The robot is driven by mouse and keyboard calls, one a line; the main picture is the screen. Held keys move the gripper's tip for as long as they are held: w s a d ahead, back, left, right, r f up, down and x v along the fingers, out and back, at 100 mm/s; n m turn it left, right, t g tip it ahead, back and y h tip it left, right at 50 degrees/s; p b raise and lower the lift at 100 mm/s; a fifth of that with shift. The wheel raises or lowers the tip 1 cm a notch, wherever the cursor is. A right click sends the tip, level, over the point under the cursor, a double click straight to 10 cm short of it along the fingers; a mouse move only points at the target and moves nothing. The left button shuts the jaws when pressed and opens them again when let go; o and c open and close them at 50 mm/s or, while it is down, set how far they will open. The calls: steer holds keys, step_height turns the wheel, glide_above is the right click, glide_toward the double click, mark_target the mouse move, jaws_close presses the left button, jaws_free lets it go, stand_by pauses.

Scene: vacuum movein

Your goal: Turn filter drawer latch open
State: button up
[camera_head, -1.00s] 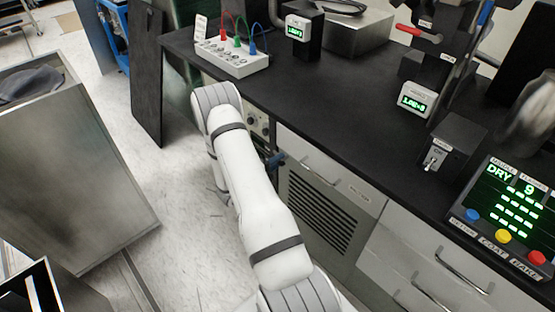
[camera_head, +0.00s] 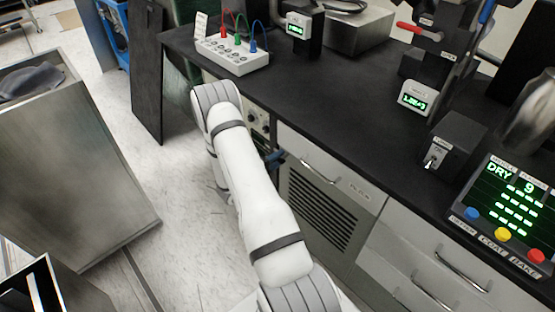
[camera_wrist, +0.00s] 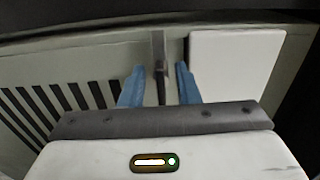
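My gripper (camera_wrist: 159,86) shows in the wrist view with its two blue fingers apart, pointing at a pale cabinet front (camera_wrist: 90,62). A narrow dark upright latch (camera_wrist: 160,72) stands between the fingers, with a visible gap on each side. I cannot tell whether a finger touches it. In the head view the gripper's blue fingers (camera_head: 273,157) show small beside the bench front, left of the vented drawer front (camera_head: 320,210). My arm hides the latch there.
A white plate (camera_wrist: 235,65) lies right of the latch, and dark vent slots (camera_wrist: 60,100) lie left. The black bench top (camera_head: 330,100) overhangs the front. A dark upright panel (camera_head: 147,80) and a metal box (camera_head: 75,170) stand left, with floor (camera_head: 185,245) between.

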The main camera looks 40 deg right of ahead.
steer(key=a, duration=0.7)
steer(key=shift+s+a, duration=0.3)
steer(key=shift+s, duration=0.05)
steer(key=s+a+r+m+g+y+p, duration=0.25)
steer(key=s+r+m, duration=0.25)
steer(key=r+m, duration=0.5)
steer(key=s+a+r+m+g+y+p, duration=0.2)
steer(key=s+r+m+g+y+p, duration=0.15)
steer(key=r+m, duration=0.7)
steer(key=s+a+r+m+t+y+p, duration=0.3)
steer(key=s+a+r+m+y, duration=0.2)
steer(key=a+r+m, duration=0.3)
steer(key=s+a+r+m+t+y+p, duration=0.3)
steer(key=s+a+r+m+y, duration=0.3)
steer(key=a+r, duration=0.4)
step_height(320, 180, up, 3)
steer(key=shift+a+f+m+t+y+p, duration=0.1)
steer(key=shift+a+m+t+y+p, duration=0.4)
steer(key=shift+m, duration=0.75)
steer(key=shift+d, duration=0.2)
